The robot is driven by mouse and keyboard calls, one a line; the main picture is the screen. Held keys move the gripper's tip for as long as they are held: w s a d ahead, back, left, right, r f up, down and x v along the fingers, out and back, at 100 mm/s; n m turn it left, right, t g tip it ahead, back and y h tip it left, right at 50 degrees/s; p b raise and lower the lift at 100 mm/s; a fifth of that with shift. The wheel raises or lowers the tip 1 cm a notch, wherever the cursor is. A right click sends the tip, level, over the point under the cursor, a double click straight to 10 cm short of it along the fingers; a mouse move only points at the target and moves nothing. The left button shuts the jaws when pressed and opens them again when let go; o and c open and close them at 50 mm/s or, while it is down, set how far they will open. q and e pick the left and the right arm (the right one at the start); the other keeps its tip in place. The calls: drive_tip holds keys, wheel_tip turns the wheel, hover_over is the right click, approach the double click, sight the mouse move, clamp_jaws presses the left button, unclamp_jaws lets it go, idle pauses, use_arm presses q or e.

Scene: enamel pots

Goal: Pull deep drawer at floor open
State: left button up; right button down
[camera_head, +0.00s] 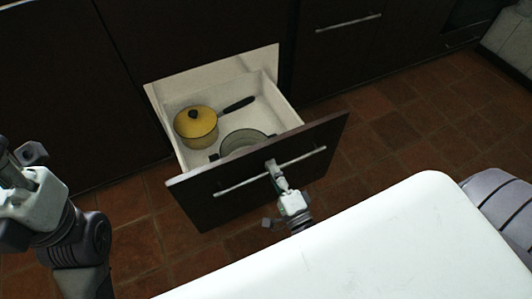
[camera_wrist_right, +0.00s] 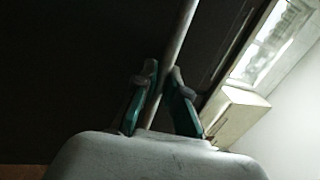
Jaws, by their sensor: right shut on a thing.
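The deep drawer (camera_head: 205,202) at the floor stands pulled out from the dark cabinet, with its white inside showing. A yellow lidded pot (camera_head: 197,127) with a dark handle and a grey-green pot (camera_head: 243,143) sit in it. My right gripper (camera_head: 275,172) is at the middle of the drawer's bar handle (camera_head: 238,186). In the right wrist view its two fingers (camera_wrist_right: 163,85) are closed around the bar (camera_wrist_right: 181,35). My left gripper (camera_head: 32,158) is at the left edge, away from the drawer; its fingers are not clear.
Another closed drawer with a bar handle (camera_head: 347,23) is to the right in the dark cabinet front. Brown tiled floor (camera_head: 400,140) is free to the right of the open drawer. My white body covers the bottom of the head view.

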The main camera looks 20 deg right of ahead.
drive_tip(key=shift+s, duration=0.5)
drive_tip(key=c, duration=1.5)
unclamp_jaws()
drive_tip(key=s, duration=0.4)
drive_tip(key=s+f, duration=0.1)
drive_tip(key=s, duration=0.3)
drive_tip(key=s+f, duration=0.1)
drive_tip(key=s, duration=0.2)
drive_tip(key=shift+s+d+f, duration=0.2)
drive_tip(key=shift+s, duration=0.2)
